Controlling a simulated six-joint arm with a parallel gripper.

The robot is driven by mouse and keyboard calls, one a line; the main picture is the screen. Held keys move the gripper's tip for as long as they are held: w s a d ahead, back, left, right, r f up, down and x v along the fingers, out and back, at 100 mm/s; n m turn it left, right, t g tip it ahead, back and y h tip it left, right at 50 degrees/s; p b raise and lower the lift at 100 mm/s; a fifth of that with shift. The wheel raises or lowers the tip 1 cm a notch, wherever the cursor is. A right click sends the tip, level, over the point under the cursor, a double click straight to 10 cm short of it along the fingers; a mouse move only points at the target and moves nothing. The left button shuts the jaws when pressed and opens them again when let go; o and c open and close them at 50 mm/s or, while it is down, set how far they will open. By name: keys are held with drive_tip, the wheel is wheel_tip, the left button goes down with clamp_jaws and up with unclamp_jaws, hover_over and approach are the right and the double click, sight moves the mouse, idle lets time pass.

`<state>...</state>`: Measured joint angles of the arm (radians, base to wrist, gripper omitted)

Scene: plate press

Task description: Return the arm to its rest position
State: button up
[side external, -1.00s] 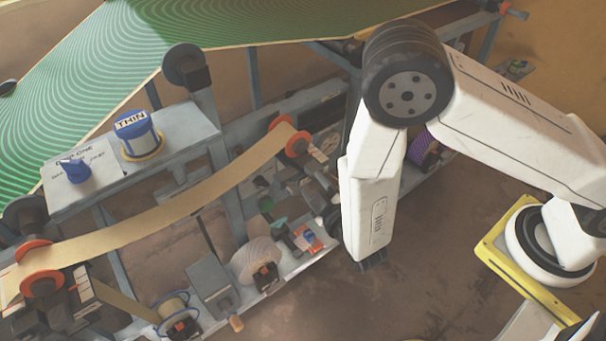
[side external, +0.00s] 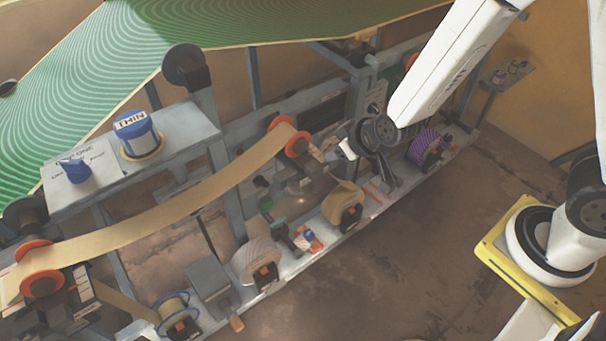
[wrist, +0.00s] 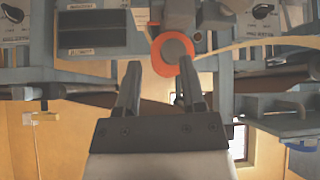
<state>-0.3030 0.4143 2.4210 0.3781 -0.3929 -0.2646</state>
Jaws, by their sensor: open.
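My gripper (wrist: 160,75) shows in the wrist view with its two dark fingers apart and nothing held between them. An orange-rimmed roller (wrist: 172,66) appears beyond the fingertips, near the right finger; I cannot tell the gap. In the side view my arm reaches in from the upper right, and my gripper (side external: 338,143) is near the front of the machine, right of the orange roller (side external: 288,138). Its fingers are too small there to make out clearly. No separate marker for the rest position shows.
The tan web (side external: 180,200) runs across the machine to the orange rollers. Several spools, including a purple one (side external: 428,150), line the lower rail. A blue-and-white THIN container (side external: 137,138) stands on the left shelf. The floor (side external: 400,260) in front is clear.

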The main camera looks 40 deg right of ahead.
drive_tip(key=s+d+r+m+g, duration=0.1)
drive_tip(key=s+d+r+g, duration=0.4)
drive_tip(key=s+d, duration=0.4)
drive_tip(key=shift+s+d+m+h, duration=0.3)
drive_tip(key=shift+s+m, duration=0.1)
drive_tip(key=shift+s, duration=0.2)
